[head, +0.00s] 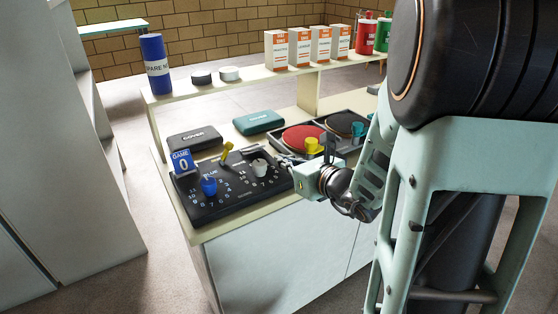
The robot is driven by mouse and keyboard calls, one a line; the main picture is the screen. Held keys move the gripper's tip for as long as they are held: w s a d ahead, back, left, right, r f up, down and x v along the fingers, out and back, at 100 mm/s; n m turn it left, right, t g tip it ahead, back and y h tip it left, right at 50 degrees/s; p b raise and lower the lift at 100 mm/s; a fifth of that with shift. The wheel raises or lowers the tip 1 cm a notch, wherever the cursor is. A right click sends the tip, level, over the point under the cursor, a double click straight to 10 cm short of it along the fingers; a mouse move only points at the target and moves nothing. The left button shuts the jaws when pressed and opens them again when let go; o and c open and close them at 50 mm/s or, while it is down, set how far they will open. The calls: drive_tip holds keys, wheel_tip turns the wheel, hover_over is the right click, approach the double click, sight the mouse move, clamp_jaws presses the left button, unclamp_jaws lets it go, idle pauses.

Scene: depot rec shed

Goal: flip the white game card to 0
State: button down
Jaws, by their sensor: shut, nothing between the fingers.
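A dark scoreboard (232,199) with rows of numbers lies on the near left of the counter. A blue game card (181,162) reading GAME 0 stands at its back left corner. A blue knob (209,186) and a white knob (260,167) sit on the board, with a yellow piece (227,151) at its back edge. I cannot make out a white game card or its number; a dark flat piece lies near the board's back right. My gripper (287,163) is shut and empty, just right of the white knob, and partly covers the board's right end.
Two cover cases (258,122) lie behind the board. Turntable-like units with a red disc (300,138) and a black disc stand to the right. A raised shelf (200,95) behind holds a blue can (155,64), two pucks and several boxes (299,47).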

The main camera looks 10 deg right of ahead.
sight(268, 163)
drive_tip(key=b+x, duration=0.1)
drive_tip(key=x, duration=0.7)
drive_tip(key=shift+w+a, duration=0.1)
drive_tip(key=shift+r, duration=0.1)
drive_tip(key=shift+r+p, duration=0.1)
drive_tip(key=shift+p, duration=0.75)
